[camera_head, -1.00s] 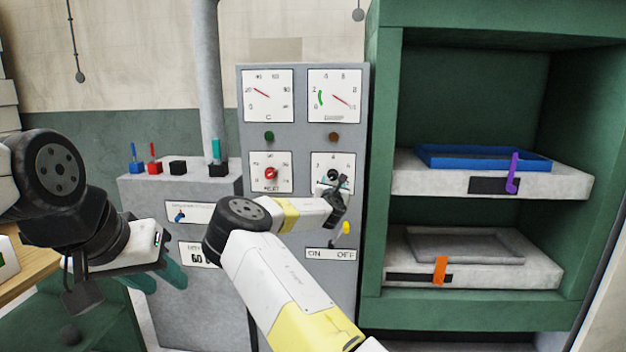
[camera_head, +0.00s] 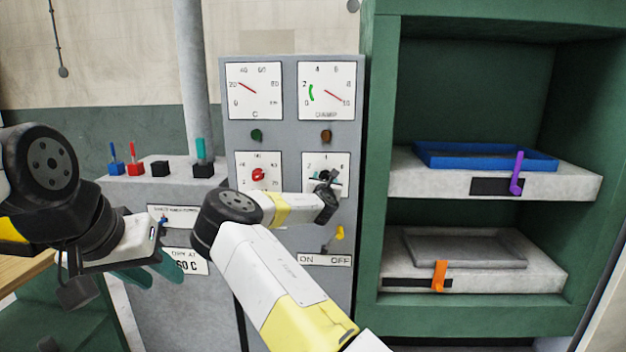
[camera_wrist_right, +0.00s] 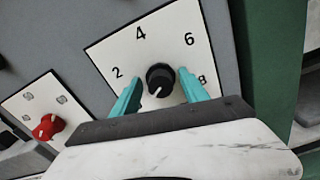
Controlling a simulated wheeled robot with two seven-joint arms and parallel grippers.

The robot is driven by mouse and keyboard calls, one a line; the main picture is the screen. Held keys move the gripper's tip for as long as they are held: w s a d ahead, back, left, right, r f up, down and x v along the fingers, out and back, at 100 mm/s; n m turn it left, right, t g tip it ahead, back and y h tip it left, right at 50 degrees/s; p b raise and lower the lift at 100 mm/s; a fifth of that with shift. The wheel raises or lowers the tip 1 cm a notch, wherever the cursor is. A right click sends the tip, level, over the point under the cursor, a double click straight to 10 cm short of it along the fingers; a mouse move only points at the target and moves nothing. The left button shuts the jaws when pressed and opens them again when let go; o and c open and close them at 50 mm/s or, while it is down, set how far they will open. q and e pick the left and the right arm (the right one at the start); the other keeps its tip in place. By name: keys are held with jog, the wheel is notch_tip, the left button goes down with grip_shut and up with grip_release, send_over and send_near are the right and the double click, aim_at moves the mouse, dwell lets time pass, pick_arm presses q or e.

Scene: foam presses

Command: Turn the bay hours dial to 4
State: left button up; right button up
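The bay hours dial is a black knob (camera_wrist_right: 160,80) with a white pointer line on a white plate (camera_wrist_right: 150,45) marked 2, 4, 6 and 8. In the right wrist view its pointer points down and slightly left, away from the 4. My right gripper (camera_wrist_right: 161,92) is open, with one teal finger on each side of the knob; I cannot tell if they touch it. In the head view the right gripper (camera_head: 326,183) partly hides the dial. My left gripper (camera_head: 164,279) is open and empty, low at the left.
A red knob (camera_head: 259,175) sits left of the dial on the grey panel (camera_head: 290,150). The green press (camera_head: 380,180) stands close on the right, with blue (camera_head: 480,148) and grey trays.

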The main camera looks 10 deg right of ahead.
grip_shut()
jog(key=shift+m, duration=0.4)
jog(key=m, duration=0.3)
jog(key=shift+d+m, duration=0.1)
jog(key=shift+m, duration=0.3)
jog(key=m, duration=0.4)
jog(key=shift+m, duration=0.3)
jog(key=m, duration=1)
jog(key=shift+f+m, duration=0.1)
jog(key=shift+m, duration=0.3)
jog(key=shift+f+m, duration=0.1)
jog(key=shift+m, duration=1.9)
